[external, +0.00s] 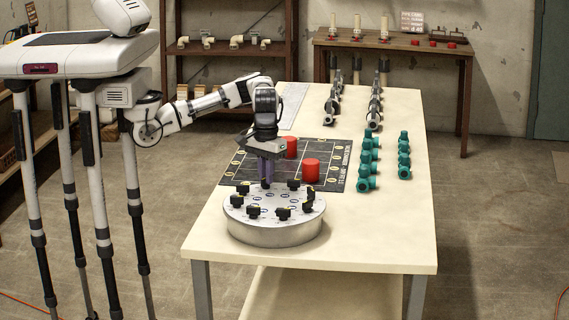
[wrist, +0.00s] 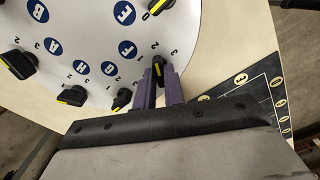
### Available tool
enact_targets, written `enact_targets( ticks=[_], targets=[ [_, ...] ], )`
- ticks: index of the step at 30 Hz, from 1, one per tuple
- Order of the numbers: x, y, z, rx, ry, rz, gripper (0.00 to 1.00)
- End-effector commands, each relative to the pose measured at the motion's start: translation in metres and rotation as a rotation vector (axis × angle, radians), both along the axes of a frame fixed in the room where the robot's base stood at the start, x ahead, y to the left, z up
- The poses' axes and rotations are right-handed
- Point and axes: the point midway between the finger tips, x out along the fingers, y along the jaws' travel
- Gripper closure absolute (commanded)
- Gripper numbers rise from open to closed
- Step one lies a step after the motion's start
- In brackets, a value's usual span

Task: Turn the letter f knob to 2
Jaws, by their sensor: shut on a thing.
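A round grey-white dial panel (external: 240,226) with several black knobs around its rim stands on the near end of the table. Each knob has a yellow pointer stripe, a blue letter disc and small numbers. In the wrist view the letter F disc (wrist: 127,48) lies just inward of a black knob (wrist: 158,69). My gripper (wrist: 159,80), with purple fingers, is shut on this knob, one finger on each side. Its yellow stripe points roughly toward the 2 and 3 marks; the exact setting is unclear. In the external view my gripper (external: 266,181) reaches down at the panel's far side.
Neighbouring knobs (wrist: 122,98) sit close along the rim. Behind the panel are a dark mat (external: 240,160), red cylinders (external: 311,170) and teal fittings (external: 366,168). The cream table (external: 390,230) is clear to the right of the panel.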

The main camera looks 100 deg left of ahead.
Motion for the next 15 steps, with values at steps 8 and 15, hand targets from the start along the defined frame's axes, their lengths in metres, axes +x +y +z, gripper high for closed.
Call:
enact_targets(
  ticks=[8,15],
  targets=[
    [0.0005,-0.0008,0.0013,-0.004,-0.003,-0.039,1.0],
    [0.0005,-0.0008,0.0014,-0.004,-0.003,-0.04,1.0]
  ],
)
